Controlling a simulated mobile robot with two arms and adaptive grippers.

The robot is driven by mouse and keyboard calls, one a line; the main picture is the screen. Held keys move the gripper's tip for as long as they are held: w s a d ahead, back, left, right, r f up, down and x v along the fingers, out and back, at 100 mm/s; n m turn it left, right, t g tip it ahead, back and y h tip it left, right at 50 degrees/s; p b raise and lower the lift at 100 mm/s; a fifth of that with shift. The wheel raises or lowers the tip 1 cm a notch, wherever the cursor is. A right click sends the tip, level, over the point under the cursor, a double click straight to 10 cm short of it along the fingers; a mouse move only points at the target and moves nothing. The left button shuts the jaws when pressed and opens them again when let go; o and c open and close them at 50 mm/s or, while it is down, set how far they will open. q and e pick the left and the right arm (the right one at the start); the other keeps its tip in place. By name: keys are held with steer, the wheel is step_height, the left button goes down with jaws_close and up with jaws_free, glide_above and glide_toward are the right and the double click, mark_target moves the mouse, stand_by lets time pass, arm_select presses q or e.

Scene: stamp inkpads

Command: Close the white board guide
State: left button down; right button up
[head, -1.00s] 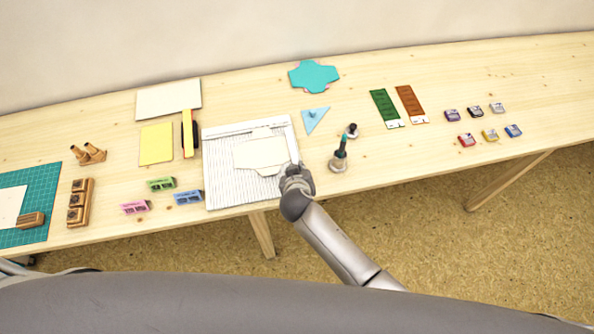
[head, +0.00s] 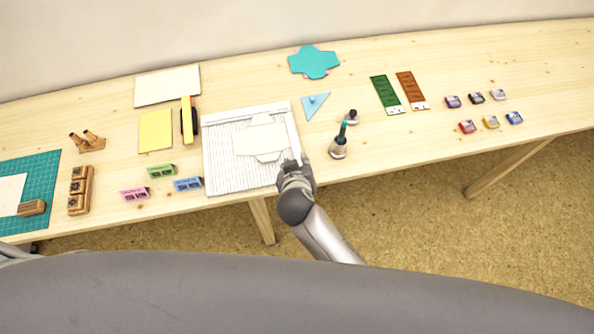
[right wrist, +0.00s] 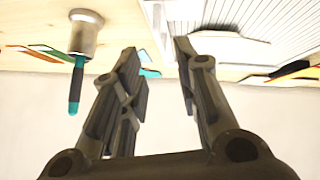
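The white board (head: 222,178) with grey score lines lies flat on the wooden table. A white bar, the guide (head: 293,136), runs along its right edge. A cream die-cut sheet (head: 258,140) lies on the board. My right gripper (head: 297,163) is at the board's front right corner, near the guide's front end. In the right wrist view, my right gripper (right wrist: 157,50) is open, its two fingers apart with nothing gripped. The guide's white strip (right wrist: 162,22) shows just beyond the gap between the fingertips; I cannot tell if they touch it. My left gripper is not in view.
A tool with a teal tip in a metal holder (head: 340,147) stands just right of my gripper. A blue triangle (head: 314,104) lies behind it. Small blue (head: 187,184) and pink (head: 135,195) blocks sit left of the board.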

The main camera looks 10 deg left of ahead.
steer(key=v, duration=0.4)
steer(key=shift+s+r, duration=0.3)
stand_by(0.3)
steer(key=s+d+f+g+b, duration=0.15)
steer(key=s+d+f, duration=0.25)
steer(key=f, duration=0.6)
steer(key=s+d+f+n+g, duration=0.1)
steer(key=s+d+f+g, duration=0.15)
steer(key=f, duration=0.65)
steer(key=s+d+f+g+b, duration=0.1)
steer(key=s+d+f, duration=0.35)
steer(key=f, duration=0.55)
steer(key=s+d+f+m+g+b, duration=0.1)
steer(key=s+d+f, duration=0.6)
steer(key=s, duration=0.4)
steer(key=s+d+f+m+g+b, duration=0.1)
steer(key=s+d+f+m+g, duration=0.1)
steer(key=s+d+f, duration=0.6)
steer(key=s+d, duration=0.1)
steer(key=s, duration=0.3)
steer(key=shift+d+f+h, duration=0.15)
steer(key=shift+d+h, duration=0.1)
steer(key=shift+h, duration=0.15)
